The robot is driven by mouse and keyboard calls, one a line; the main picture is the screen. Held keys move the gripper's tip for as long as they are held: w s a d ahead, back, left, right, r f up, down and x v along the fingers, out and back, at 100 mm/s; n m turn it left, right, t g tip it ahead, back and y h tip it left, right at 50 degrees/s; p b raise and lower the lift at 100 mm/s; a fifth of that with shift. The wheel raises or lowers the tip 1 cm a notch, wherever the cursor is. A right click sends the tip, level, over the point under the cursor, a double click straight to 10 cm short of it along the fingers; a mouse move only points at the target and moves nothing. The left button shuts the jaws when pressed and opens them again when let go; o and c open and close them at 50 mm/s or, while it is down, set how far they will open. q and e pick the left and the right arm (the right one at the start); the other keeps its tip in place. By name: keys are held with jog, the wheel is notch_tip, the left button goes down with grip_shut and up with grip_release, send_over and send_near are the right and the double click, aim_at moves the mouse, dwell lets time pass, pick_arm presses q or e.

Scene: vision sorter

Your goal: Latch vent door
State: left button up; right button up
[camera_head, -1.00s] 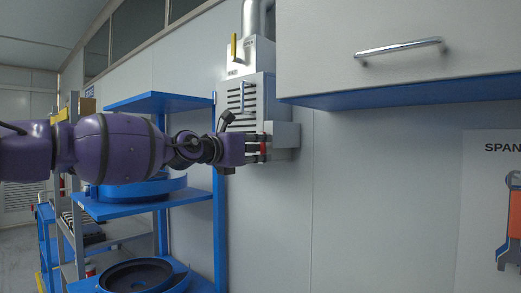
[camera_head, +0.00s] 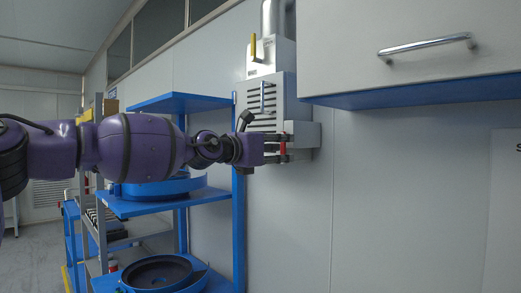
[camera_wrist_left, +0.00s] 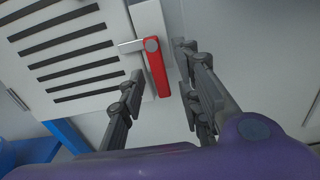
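The vent door (camera_head: 265,118) is a grey slatted panel on the wall box, with a small bar handle (camera_head: 262,96). It fills the upper left of the left wrist view (camera_wrist_left: 62,58). A red latch lever (camera_wrist_left: 157,68) with a light metal tongue sits at the door's edge; the tongue points toward the door. The lever also shows in the head view (camera_head: 283,149). My left gripper (camera_wrist_left: 160,95) is open, with its fingers on either side of the lever and gaps visible. It shows in the head view (camera_head: 283,148) at the box's lower part. My right gripper is not in view.
A cabinet (camera_head: 400,45) with a blue underside hangs to the right of the vent. A blue shelf rack (camera_head: 238,215) stands to its left, below and behind my left arm. A yellow lever (camera_head: 253,47) sits above the vent. The wall below the cabinet is clear.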

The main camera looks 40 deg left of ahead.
pick_arm(q)
jog(key=s+a, duration=0.1)
jog(key=s, duration=1)
jog(key=shift+s, duration=0.3)
dwell(0.5)
